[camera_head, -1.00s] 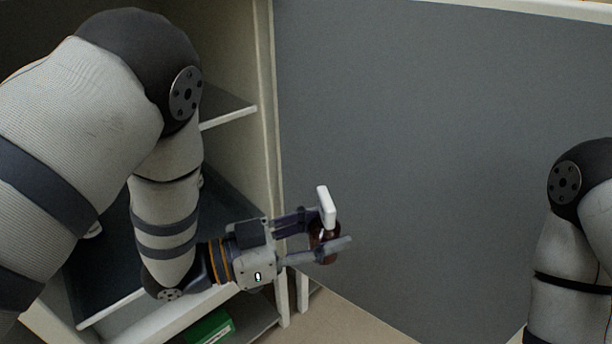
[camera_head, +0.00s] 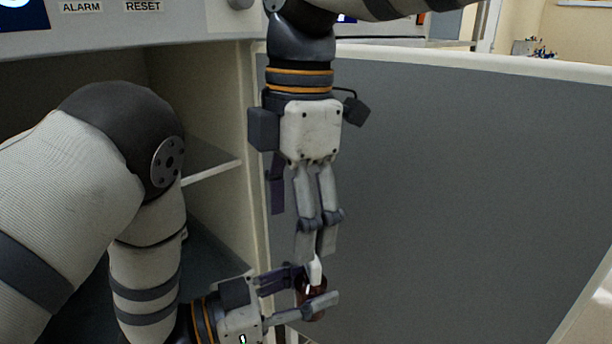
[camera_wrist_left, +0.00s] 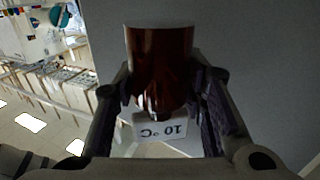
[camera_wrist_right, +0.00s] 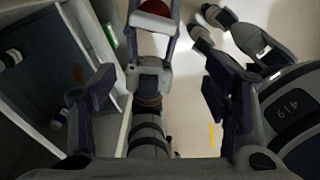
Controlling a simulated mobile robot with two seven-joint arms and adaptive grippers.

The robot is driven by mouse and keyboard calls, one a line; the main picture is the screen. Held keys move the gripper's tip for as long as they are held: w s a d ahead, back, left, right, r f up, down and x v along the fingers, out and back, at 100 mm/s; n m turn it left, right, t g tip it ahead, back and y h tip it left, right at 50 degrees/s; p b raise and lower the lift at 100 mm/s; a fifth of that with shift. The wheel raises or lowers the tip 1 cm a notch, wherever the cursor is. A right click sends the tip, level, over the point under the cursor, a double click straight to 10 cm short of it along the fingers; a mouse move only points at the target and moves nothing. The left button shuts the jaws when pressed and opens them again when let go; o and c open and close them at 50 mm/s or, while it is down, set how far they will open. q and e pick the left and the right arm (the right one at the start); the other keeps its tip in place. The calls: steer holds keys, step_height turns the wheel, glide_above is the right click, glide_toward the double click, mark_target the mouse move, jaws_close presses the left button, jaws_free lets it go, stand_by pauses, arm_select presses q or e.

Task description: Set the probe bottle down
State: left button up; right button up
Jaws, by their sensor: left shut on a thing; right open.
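The probe bottle (camera_head: 313,304) is brown, with a white tag (camera_head: 315,270) on it. My left gripper (camera_head: 318,294) is shut on the bottle, holding it in the air before the grey panel. In the left wrist view the brown bottle (camera_wrist_left: 160,65) sits between the fingers, and its tag (camera_wrist_left: 160,128) reads "10 °C" upside down. My right gripper (camera_head: 317,245) points down from above, open, its fingertips close to the tag; contact cannot be told. In the right wrist view the bottle (camera_wrist_right: 154,14) is at the top, partly hidden by left fingers.
A large grey panel (camera_head: 450,190) stands behind and right of the grippers. An open cabinet with a shelf (camera_head: 212,170) is at the left, behind my left arm. The right wrist view shows dark-capped items (camera_wrist_right: 12,58) in the cabinet and pale floor (camera_wrist_right: 190,130) below.

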mark_target(311, 283)
arm_select(q)
steer(key=shift+s, duration=0.1)
arm_select(e)
step_height(311, 283, up, 3)
steer(key=w+d+m, duration=0.1)
steer(key=w+m, duration=0.1)
steer(key=m, duration=0.1)
steer(key=shift+t+h, duration=0.3)
steer(key=f, duration=1.1)
steer(key=shift+w+d+f, duration=0.1)
steer(key=shift+w, duration=0.1)
steer(key=shift+c, duration=0.2)
arm_select(q)
steer(key=shift+r, duration=0.1)
arm_select(e)
steer(key=c, duration=1.3)
arm_select(q)
steer(key=o, duration=1.3)
steer(key=shift+c, duration=0.2)
arm_select(e)
steer(key=shift+o, duration=0.2)
